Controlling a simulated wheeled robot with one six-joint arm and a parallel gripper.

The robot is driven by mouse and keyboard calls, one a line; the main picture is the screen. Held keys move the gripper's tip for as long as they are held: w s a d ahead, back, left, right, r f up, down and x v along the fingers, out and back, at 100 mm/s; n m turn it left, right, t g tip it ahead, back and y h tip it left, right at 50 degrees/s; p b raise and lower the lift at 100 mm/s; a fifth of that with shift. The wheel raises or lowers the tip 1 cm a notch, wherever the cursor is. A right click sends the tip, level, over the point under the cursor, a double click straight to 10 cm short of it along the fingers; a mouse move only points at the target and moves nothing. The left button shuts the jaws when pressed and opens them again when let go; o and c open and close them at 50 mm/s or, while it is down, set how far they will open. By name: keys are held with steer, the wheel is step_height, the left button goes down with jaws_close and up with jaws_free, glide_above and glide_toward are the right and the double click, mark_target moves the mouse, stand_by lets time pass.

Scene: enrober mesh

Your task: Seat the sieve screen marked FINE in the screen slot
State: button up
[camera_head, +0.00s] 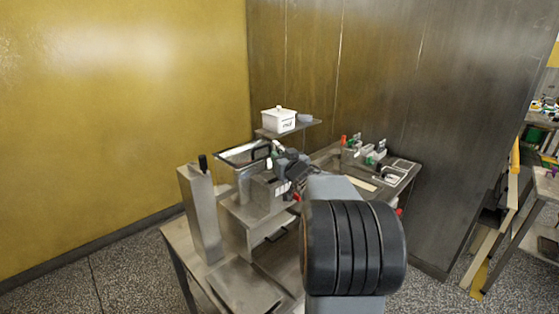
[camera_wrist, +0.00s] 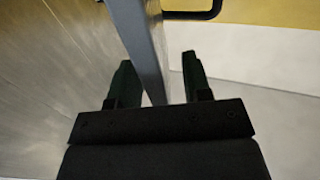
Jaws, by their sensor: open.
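In the head view a framed screen-like piece (camera_head: 232,154) with a metal rim and a black handle lies on top of the metal machine (camera_head: 240,213). No FINE marking is readable, and I cannot tell which part is the screen slot. My gripper (camera_head: 276,152) is beside the black handle, partly hidden by my own arm. In the wrist view my gripper (camera_wrist: 160,66) is open, its two dark green fingers apart. A grey metal bar or rim (camera_wrist: 143,35) runs between them; I cannot tell whether it touches either finger. A black handle (camera_wrist: 195,14) shows beyond the fingers.
A tall metal box (camera_head: 201,215) with a black handle (camera_head: 203,163) sticking out stands at the left. A white lidded tub (camera_head: 279,120) sits on a shelf behind. A side bench (camera_head: 405,178) with green and grey fittings is at the right. A yellow wall closes the left.

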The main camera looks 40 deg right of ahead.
steer(key=shift+w, duration=0.35)
jaws_close()
